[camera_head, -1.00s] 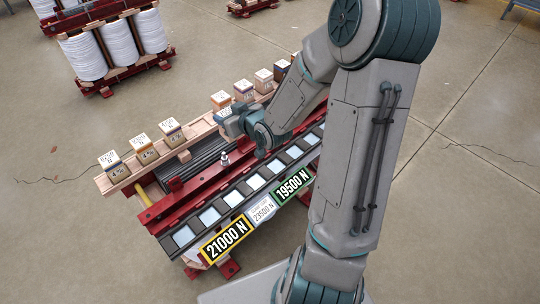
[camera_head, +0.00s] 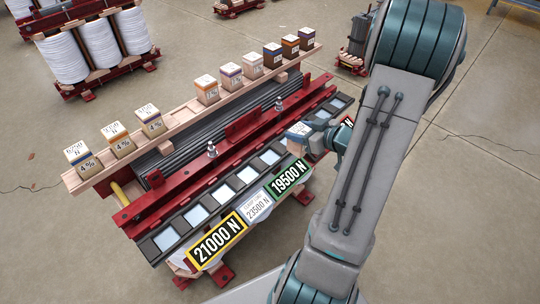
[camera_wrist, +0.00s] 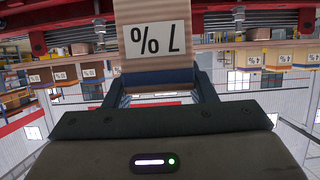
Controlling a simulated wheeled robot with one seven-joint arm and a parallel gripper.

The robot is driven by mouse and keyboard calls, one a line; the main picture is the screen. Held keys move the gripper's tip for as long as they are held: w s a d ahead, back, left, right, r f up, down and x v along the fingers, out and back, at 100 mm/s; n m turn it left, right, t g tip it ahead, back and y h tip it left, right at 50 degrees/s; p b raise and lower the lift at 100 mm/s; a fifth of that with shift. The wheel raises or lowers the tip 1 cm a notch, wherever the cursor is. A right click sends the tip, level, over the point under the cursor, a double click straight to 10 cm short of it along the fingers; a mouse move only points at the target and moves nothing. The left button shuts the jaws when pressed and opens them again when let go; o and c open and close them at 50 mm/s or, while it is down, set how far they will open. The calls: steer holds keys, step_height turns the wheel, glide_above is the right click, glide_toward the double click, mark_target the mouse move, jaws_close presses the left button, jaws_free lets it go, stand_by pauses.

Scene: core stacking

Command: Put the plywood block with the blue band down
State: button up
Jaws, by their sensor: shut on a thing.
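My gripper (camera_head: 318,131) is over the right part of the pad row on the red-framed core, shut on the plywood block (camera_head: 299,129). In the wrist view the block (camera_wrist: 155,35) sits between the fingers, with an upside-down "7 %" label and a blue band (camera_wrist: 160,77) at the finger end. Its white top faces up in the head view. I cannot tell whether its base touches a pad. Pale square pads (camera_head: 247,174) line the row to the left and look empty.
A wooden beam (camera_head: 180,118) behind the core carries several other banded blocks, with a gap between its left and right groups. Two upright bolts (camera_head: 211,149) stand on the red rail. Load signs, including yellow 21000 N (camera_head: 216,240) and green 19500 N (camera_head: 290,177), line the front.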

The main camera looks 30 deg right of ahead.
steer(key=shift+w+a+f+b, duration=0.3)
steer(key=shift+w+a+f, duration=0.6)
steer(key=shift+w+f, duration=0.75)
steer(key=shift+w+a+f+b, duration=0.25)
steer(key=shift+w+a+f, duration=0.7)
steer(key=shift+w+f, duration=0.7)
steer(key=shift+w+a+f+b, duration=0.3)
steer(key=shift+w+a+f, duration=0.6)
steer(key=shift+w+f, duration=0.75)
steer(key=shift+s+f, duration=0.3)
steer(key=shift+f, duration=0.15)
steer(key=o, duration=1.1)
